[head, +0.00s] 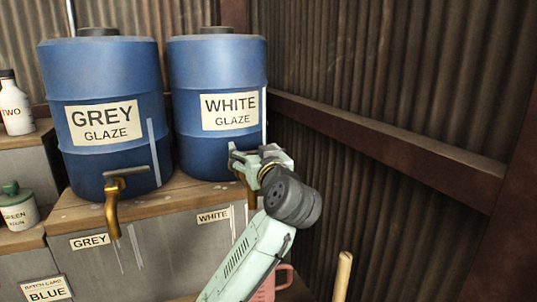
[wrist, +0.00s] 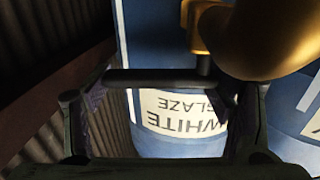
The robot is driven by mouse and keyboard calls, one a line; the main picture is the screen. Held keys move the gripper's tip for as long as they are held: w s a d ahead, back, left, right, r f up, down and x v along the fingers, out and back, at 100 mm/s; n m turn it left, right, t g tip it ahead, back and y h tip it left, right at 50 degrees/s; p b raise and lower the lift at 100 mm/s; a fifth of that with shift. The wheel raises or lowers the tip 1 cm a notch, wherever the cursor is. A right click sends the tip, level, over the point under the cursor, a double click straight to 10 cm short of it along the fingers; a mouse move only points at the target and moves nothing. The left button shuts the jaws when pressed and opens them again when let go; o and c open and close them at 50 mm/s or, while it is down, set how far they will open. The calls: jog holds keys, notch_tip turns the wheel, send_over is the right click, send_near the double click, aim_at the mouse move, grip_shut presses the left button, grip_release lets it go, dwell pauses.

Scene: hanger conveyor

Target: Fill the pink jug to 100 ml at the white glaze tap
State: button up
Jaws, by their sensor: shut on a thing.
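The white glaze tap (wrist: 265,40) is brass, at the front of the blue WHITE GLAZE barrel (head: 218,75). In the head view it is mostly hidden behind my gripper (head: 246,163). In the wrist view its dark handle bar (wrist: 160,78) lies across between my fingers, and my gripper is shut on it. The pink jug (head: 268,289) is low down below the tap, largely hidden by my arm. Its handle shows at the right. Whether it is directly under the spout, and its liquid level, I cannot see.
A blue GREY GLAZE barrel (head: 105,90) with a brass tap (head: 112,208) stands to the left. Bottles (head: 14,108) stand on shelves at far left. A wooden handle (head: 342,277) rises at lower right. A rail (head: 390,140) and corrugated wall bound the right.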

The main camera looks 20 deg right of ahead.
aim_at(255, 152)
jog(key=shift+s+f+m+h, duration=0.2)
jog(key=shift+m+h, duration=0.3)
jog(key=shift+h, duration=0.4)
jog(key=shift+s+a+r+m+g+h, duration=0.1)
jog(key=shift+s+m+g+h, duration=0.05)
jog(key=shift+m+h, duration=0.4)
jog(key=shift+s+r+m+g+h, duration=0.15)
jog(key=shift+m+h, duration=0.2)
jog(key=shift+h, duration=0.3)
jog(key=o, duration=1.7)
jog(key=shift+f, duration=0.1)
notch_tip(255, 152, up, 10)
jog(key=shift+r, duration=0.1)
